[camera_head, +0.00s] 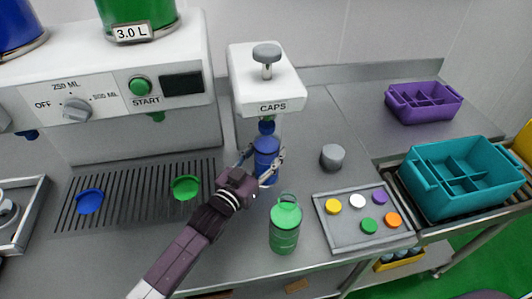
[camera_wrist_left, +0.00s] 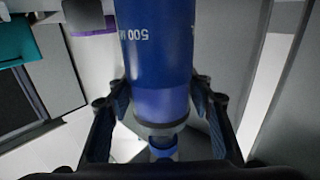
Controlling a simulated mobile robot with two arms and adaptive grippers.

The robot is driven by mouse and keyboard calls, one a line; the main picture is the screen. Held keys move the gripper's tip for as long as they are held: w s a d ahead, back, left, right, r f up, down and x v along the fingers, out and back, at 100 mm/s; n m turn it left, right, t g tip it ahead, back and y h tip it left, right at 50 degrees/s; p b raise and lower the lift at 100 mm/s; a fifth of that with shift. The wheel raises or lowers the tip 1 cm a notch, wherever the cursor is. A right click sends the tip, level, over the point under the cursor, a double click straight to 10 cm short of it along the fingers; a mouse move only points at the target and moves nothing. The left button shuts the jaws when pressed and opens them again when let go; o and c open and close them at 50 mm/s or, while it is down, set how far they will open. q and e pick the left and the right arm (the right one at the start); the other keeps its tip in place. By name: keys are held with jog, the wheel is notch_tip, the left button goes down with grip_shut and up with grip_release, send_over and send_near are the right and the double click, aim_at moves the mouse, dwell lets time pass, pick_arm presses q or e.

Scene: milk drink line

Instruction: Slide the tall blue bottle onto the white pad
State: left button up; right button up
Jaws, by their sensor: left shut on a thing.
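The tall blue bottle (camera_head: 266,148) stands upright under the spout of the white CAPS machine (camera_head: 266,80). My left gripper (camera_head: 262,166) is shut around its body. In the left wrist view the bottle (camera_wrist_left: 156,50), marked "500 M", sits between the two fingers (camera_wrist_left: 158,105). A small white disc (camera_head: 357,201) lies in a grey tray; I cannot tell whether it is the white pad. No other white pad shows clearly, and the counter right behind the bottle is partly hidden. My right gripper is not in view.
A green bottle (camera_head: 285,226) stands close in front of my left gripper. A grey cylinder (camera_head: 332,157) is to the right. The grey tray (camera_head: 331,236) holds several coloured discs. A teal crate (camera_head: 420,178) and purple crate (camera_head: 396,101) are farther right. The filling machine (camera_head: 105,95) is left.

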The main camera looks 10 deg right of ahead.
pick_arm(q)
jog(key=shift+r, duration=0.15)
jog(key=o, duration=1.7)
jog(key=shift+o, duration=0.3)
jog(key=shift+s+a, duration=0.1)
jog(key=shift+a, duration=0.05)
jog(key=p+v, duration=0.2)
jog(key=v, duration=1.6)
jog(key=shift+s+a+p, duration=0.25)
jog(key=shift+s+p, duration=0.1)
jog(key=shift+p, duration=0.05)
